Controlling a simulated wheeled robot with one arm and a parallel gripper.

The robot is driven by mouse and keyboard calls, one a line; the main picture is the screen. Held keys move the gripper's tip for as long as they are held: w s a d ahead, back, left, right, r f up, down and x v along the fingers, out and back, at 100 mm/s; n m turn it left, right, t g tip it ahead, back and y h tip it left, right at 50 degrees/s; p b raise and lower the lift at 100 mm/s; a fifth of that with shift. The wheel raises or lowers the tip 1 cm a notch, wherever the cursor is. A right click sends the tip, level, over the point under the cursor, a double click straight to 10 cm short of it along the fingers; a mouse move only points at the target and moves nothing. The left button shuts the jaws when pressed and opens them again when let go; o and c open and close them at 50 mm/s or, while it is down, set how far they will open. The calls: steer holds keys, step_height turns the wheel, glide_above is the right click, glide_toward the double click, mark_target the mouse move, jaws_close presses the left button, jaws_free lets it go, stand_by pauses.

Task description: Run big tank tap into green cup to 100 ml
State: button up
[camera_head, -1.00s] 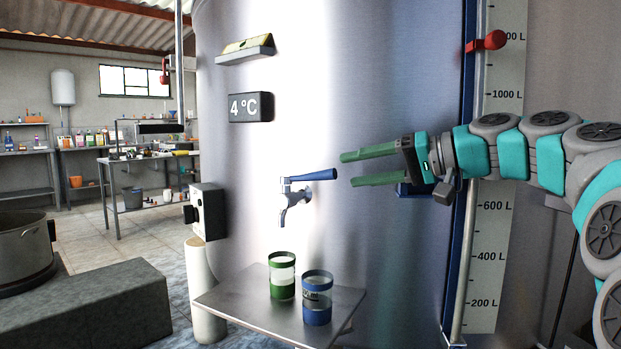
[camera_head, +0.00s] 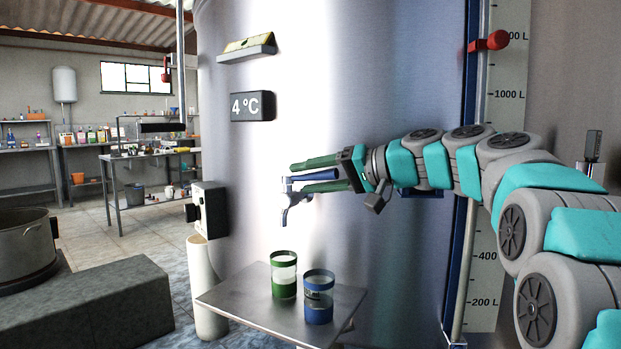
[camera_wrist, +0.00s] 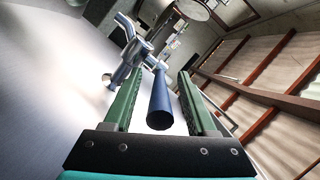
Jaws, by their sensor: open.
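The big tank (camera_head: 390,120) is a tall steel cylinder with a tap (camera_head: 291,197) low on its front. The tap's blue lever handle (camera_head: 312,175) points to the right. My gripper (camera_head: 304,175) is open, its green fingers on either side of the lever. In the wrist view the blue handle (camera_wrist: 160,104) lies between the open fingers (camera_wrist: 157,95), with gaps visible on both sides. The green cup (camera_head: 284,276) stands upright on the steel shelf (camera_head: 236,300), below the tap. No stream of liquid shows under the spout.
A blue cup (camera_head: 319,298) stands right beside the green cup. A red marker (camera_head: 489,42) sits on the level scale (camera_head: 507,95) at right. A grey box (camera_head: 208,210) is left.

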jaws_close()
stand_by(1.3)
